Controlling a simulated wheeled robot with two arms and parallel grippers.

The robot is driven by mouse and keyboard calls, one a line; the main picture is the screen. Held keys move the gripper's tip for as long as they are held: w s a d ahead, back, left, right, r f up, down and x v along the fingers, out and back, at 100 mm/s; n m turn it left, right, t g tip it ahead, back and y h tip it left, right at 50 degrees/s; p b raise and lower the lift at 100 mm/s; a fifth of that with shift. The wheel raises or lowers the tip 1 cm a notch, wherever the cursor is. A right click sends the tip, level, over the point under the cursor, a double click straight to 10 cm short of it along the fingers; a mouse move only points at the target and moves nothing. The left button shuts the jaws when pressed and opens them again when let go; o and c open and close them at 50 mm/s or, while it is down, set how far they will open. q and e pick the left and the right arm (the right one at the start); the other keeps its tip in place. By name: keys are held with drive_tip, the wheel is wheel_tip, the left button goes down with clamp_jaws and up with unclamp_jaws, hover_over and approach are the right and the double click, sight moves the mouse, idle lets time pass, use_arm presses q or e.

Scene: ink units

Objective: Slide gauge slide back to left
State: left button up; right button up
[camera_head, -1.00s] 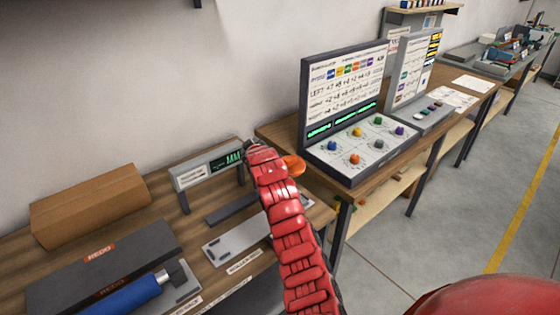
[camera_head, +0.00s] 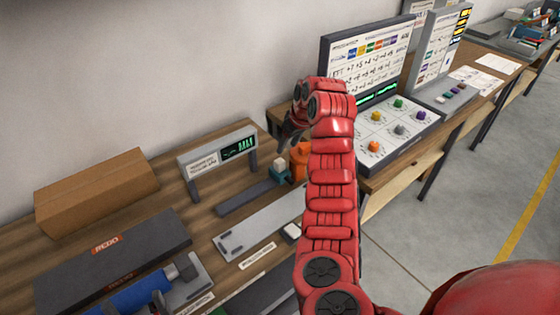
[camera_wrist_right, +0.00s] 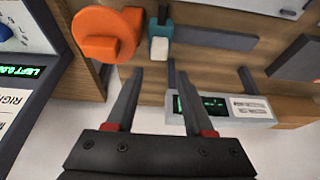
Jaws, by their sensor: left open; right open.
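The gauge slide (camera_head: 281,171), a small teal block with a whitish top, sits at the right end of a dark bar (camera_head: 243,198) on the bench. It also shows in the right wrist view (camera_wrist_right: 160,42), beside an orange round part (camera_wrist_right: 100,32). My right gripper (camera_head: 288,135) is open and empty, above and a little behind the slide in the head view. In the right wrist view its fingers (camera_wrist_right: 154,72) point towards the slide, apart from it. Dark finger-like parts of my left gripper (camera_head: 157,302) show at the bottom edge by a blue roller (camera_head: 130,298).
A gauge stand with a green display (camera_head: 220,155) stands behind the bar. A cardboard box (camera_head: 95,190) and a dark REDO box (camera_head: 110,258) are at left. A grey plate (camera_head: 255,228) lies in front. A panel with coloured knobs (camera_head: 395,125) stands at right.

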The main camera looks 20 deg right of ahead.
sight(279, 161)
drive_tip(key=p+x, duration=0.2)
drive_tip(key=x, duration=0.7)
drive_tip(key=shift+w+f+p, duration=0.2)
drive_tip(key=shift+f+p, duration=0.05)
drive_tip(key=shift+p, duration=0.1)
drive_tip(key=shift+x, duration=0.9)
clamp_jaws()
